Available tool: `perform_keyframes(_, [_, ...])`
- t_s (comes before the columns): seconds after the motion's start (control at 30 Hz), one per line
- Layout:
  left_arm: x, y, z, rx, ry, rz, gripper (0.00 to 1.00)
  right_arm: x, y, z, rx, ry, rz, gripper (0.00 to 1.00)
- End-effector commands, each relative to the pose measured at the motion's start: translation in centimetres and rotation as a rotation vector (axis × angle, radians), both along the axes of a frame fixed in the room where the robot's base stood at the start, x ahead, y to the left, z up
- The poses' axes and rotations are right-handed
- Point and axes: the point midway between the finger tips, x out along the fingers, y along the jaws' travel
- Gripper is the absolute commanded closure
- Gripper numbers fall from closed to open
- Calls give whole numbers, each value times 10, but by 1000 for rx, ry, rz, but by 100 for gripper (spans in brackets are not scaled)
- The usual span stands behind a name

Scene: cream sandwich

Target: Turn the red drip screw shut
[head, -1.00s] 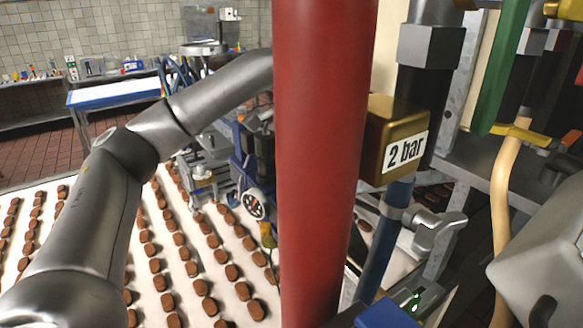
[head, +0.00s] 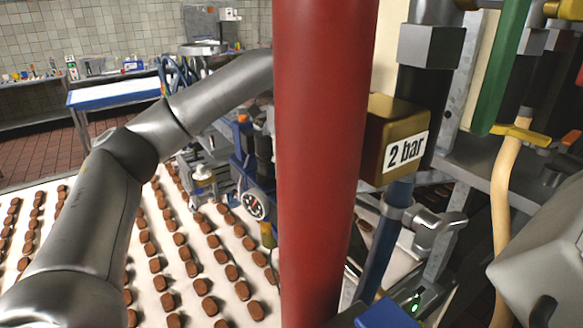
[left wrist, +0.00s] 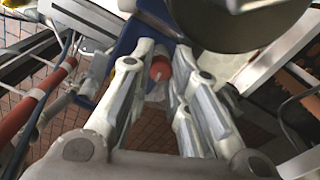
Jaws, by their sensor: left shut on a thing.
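In the left wrist view, the red drip screw (left wrist: 160,68) shows as a small orange-red round head with a pale mark. It lies between the fingertips of my left gripper (left wrist: 162,72), which is shut on it. A blue part (left wrist: 128,45) is right behind the fingers. In the head view my left arm comes in from the left and passes behind a thick red pipe, so its gripper is hidden there. My right gripper shows in neither view.
The red pipe (head: 318,170) stands upright close in front. A brass "2 bar" block (head: 397,140) and a metal tap (head: 437,232) are right of it. A dial gauge (head: 256,204) stands over a pale belt (head: 62,262) with rows of brown biscuits.

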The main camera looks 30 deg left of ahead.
Motion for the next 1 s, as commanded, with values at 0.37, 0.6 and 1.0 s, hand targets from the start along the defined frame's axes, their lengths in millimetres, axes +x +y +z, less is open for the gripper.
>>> perform_keyframes(0.37, [0, 0, -1, 0, 3, -138, 100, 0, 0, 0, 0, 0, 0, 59])
perform_keyframes(0.6, [0, 0, -1, 0, 3, -156, 100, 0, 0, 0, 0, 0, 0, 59])
perform_keyframes(1.0, [0, 0, -1, 0, 3, -155, 66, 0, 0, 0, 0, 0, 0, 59])
